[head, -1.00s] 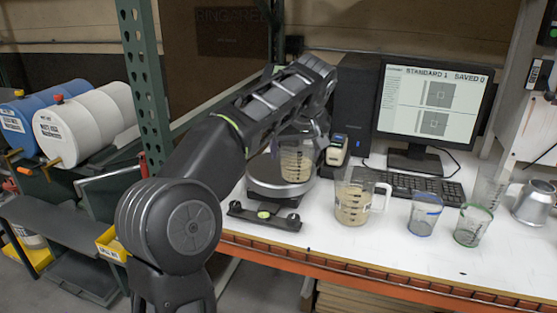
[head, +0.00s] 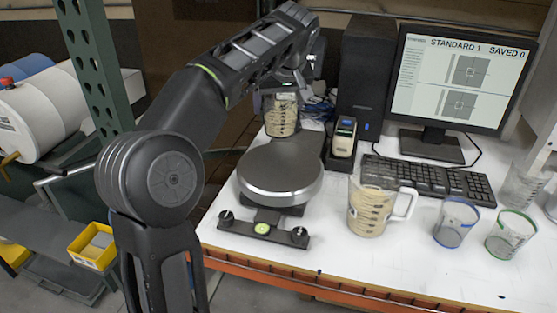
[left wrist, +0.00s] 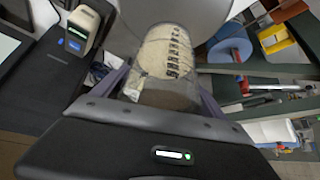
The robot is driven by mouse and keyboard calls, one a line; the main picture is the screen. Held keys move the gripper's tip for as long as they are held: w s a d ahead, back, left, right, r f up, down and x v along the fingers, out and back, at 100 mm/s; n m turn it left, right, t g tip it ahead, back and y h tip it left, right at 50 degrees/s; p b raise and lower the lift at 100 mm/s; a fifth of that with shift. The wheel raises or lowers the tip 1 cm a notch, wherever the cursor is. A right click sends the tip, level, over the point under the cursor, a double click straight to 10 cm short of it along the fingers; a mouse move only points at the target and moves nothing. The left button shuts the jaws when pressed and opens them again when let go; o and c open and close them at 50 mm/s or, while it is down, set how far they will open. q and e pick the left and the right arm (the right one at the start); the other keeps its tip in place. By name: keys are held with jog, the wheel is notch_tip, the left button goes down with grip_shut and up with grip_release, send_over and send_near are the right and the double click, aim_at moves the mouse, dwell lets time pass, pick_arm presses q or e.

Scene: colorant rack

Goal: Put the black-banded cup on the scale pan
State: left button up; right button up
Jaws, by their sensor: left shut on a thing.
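The scale pan (head: 280,172), a round grey metal plate, is bare at the middle of the head view; its edge also shows at the top of the left wrist view (left wrist: 180,12). My left gripper (left wrist: 165,92) is shut on a clear cup with dark markings and beige contents (left wrist: 168,55). In the head view this cup (head: 281,118) is beyond the pan's far edge, apart from the plate, below my left wrist. Its band colour is hard to make out, and the arm hides its upper part. My right gripper is not in view.
A handled measuring jug with beige contents (head: 372,208) stands right of the scale. A blue-rimmed cup (head: 456,224) and a green-rimmed cup (head: 511,236) stand farther right. A small handheld device (head: 344,138), black tower (head: 365,70), keyboard (head: 430,180) and monitor (head: 455,85) are behind.

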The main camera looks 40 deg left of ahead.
pick_arm(q)
jog(key=shift+f, duration=3.1)
jog(key=shift+f, duration=1.85)
jog(key=shift+f, duration=0.25)
jog(key=o, duration=1.4)
jog(key=shift+r, duration=0.1)
jog(key=shift+o, duration=0.2)
